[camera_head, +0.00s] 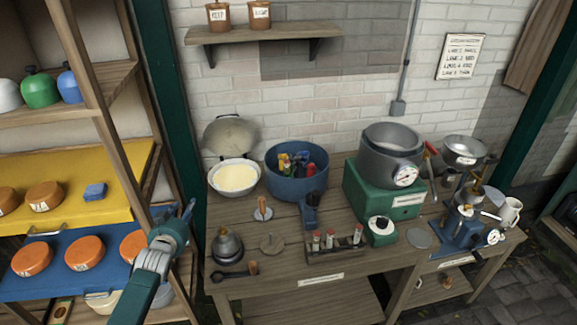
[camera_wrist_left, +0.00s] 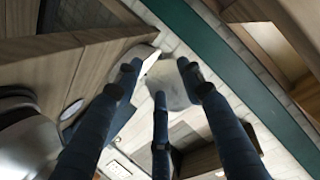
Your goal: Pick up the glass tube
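Several small glass tubes with reddish tops (camera_head: 330,238) stand upright in a dark wooden rack (camera_head: 337,251) at the front middle of the workbench in the head view. Which one is the task's tube I cannot tell. My left gripper (camera_head: 180,214) is at the left, between the shelf and the bench, well apart from the rack. In the left wrist view its three dark fingers (camera_wrist_left: 158,82) are spread open, with no tube visible between them. My right gripper is not in view.
The wooden bench holds a blue tub (camera_head: 297,190) of bottles, a bowl of cream (camera_head: 236,177), a grey pot (camera_head: 392,150) on a green base and a dark weight (camera_head: 227,246). The green post (camera_head: 168,95) and left shelf (camera_head: 130,165) stand close to my left arm.

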